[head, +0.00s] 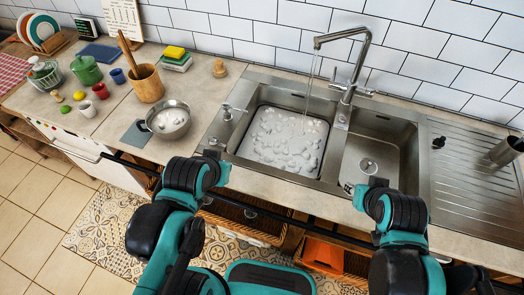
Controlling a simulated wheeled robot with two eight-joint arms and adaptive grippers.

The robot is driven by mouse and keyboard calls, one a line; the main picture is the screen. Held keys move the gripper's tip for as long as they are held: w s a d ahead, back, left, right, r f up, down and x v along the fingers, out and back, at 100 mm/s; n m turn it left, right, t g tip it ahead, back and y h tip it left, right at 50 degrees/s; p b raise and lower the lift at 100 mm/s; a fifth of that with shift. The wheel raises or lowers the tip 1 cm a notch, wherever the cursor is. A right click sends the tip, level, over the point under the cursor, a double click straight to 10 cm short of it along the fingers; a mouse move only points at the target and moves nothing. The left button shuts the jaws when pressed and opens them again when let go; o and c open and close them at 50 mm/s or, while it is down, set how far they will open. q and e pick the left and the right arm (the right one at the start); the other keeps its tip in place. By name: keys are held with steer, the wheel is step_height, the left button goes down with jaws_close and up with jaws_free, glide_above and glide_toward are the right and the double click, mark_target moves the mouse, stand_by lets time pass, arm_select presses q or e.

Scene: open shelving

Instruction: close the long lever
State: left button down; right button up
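A steel tap (355,60) stands behind the sink, and a thin stream of water (308,92) falls from its spout into the left basin (284,140), which holds foamy water. A short handle (368,92) sticks out to the right of the tap's body; I cannot tell whether it is the long lever. My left gripper (214,160) is at the front left of the sink, over the counter edge. My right gripper (350,188) is near the front edge below the right basin. Both are apart from the tap, and their fingers are too small to read.
The right basin (380,150) looks empty apart from its drain. A steel cup (503,152) lies tilted on the drainer at the right. A dark rail runs along the counter front.

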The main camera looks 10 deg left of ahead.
steer(key=w+r+t, duration=0.1)
steer(key=w+r, duration=0.2)
steer(key=w, duration=0.7)
steer(key=n+t+b, duration=0.1)
steer(key=t+b, duration=0.2)
steer(key=t, duration=0.2)
glide_toward(375, 91)
steer(key=f+x, duration=0.1)
steer(key=x, duration=0.6)
steer(key=b+x, duration=0.1)
steer(key=x, duration=0.1)
steer(key=b+x, duration=0.1)
steer(key=x, duration=0.2)
steer(key=shift+d+r, duration=0.15)
steer(key=shift+d, duration=0.15)
jaws_close()
